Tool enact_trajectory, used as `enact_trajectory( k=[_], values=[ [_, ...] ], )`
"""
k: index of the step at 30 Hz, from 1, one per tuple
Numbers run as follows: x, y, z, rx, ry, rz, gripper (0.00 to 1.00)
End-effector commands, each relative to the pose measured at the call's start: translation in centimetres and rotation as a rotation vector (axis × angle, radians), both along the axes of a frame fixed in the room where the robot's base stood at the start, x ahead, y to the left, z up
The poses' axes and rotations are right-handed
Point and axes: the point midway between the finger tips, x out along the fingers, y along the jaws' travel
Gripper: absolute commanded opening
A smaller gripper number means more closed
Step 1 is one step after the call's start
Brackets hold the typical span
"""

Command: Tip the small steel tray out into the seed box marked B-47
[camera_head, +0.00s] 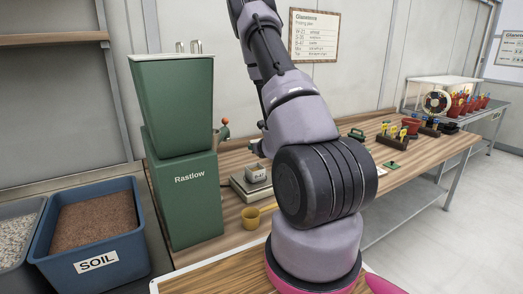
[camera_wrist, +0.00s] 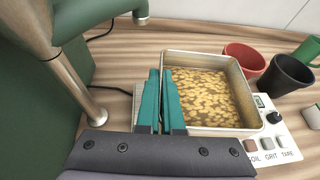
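A square, pale metal tray (camera_wrist: 243,88) holding many yellowish seeds shows large and close in the wrist view, level. My gripper (camera_wrist: 161,85) is at the tray's left wall, its two teal fingers close together and apparently shut on the rim. The wall between the fingers is mostly hidden. I cannot make out the box in the wrist view.
A green Rastlow dispenser (camera_head: 188,190) stands left of the scale; its spout post (camera_wrist: 82,92) is left of my gripper. A yellow mug (camera_head: 252,218) sits in front. Red (camera_wrist: 245,58) and dark (camera_wrist: 286,76) pots and a button panel (camera_wrist: 272,142) lie right of the tray.

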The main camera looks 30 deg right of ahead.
Motion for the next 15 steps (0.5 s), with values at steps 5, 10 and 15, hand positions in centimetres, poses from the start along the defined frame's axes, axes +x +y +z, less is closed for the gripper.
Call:
enact_trajectory(
  k=[5, 10, 15],
  values=[
    [0.5, 2.1, 0.6, 0.001, 0.0, 0.002, 0.0],
    [1.0, 4.0, 1.2, 0.001, -0.001, 0.002, 0.0],
    [1.5, 5.7, 1.8, 0.0, -0.002, 0.001, 0.0]
  ],
)
